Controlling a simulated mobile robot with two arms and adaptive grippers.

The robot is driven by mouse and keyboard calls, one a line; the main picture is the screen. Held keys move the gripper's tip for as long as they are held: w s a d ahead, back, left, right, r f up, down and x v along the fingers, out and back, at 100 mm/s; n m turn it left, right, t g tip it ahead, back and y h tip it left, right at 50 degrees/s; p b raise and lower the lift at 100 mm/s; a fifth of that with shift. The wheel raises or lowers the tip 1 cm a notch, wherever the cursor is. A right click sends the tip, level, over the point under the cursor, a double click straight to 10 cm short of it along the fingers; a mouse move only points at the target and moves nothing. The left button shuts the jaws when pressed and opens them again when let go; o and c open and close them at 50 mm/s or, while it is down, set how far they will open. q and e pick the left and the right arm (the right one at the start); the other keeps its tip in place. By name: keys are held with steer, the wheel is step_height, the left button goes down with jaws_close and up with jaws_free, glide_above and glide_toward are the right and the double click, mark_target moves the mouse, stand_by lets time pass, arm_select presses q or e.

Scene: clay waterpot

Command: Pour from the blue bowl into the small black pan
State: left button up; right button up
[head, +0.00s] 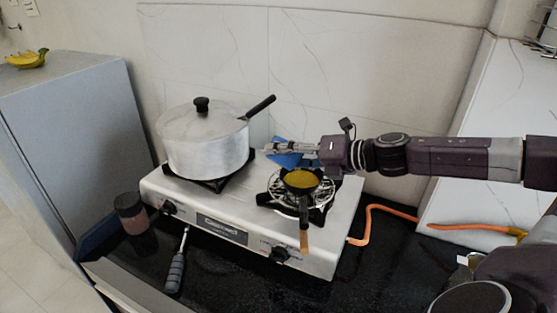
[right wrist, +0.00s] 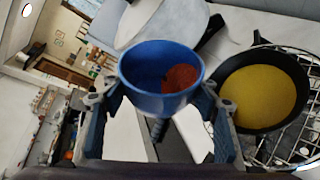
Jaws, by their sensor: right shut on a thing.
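My right gripper (head: 272,149) reaches in from the right and is shut on the blue bowl (head: 286,160), just behind and above the small black pan (head: 300,180). The right wrist view shows the blue bowl (right wrist: 135,68) between the two fingers of the gripper (right wrist: 158,98), with a reddish-brown patch inside it. The black pan (right wrist: 228,78) is beside the bowl there, apart in the picture, and holds a flat yellow layer. In the head view the pan sits on the right burner, its wooden handle toward the front. My left gripper is not in view.
A large lidded pot (head: 205,145) stands on the left burner of the white stove (head: 240,225), its black handle pointing toward the right burner. A dark jar (head: 131,214) and a grey-handled tool (head: 175,270) are at the front left. An orange hose (head: 372,222) runs right.

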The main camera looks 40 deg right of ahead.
steer(key=shift+f, duration=0.1)
steer(key=shift+s+d+f+m+y+b, duration=0.15)
steer(key=shift+m+y+b, duration=0.4)
steer(key=shift+b, duration=0.45)
steer(key=shift+m, duration=0.25)
steer(key=shift+b, duration=0.45)
steer(key=shift+d+m+y+b, duration=0.15)
steer(key=shift+m+y+b, duration=0.15)
steer(key=shift+b, duration=0.15)
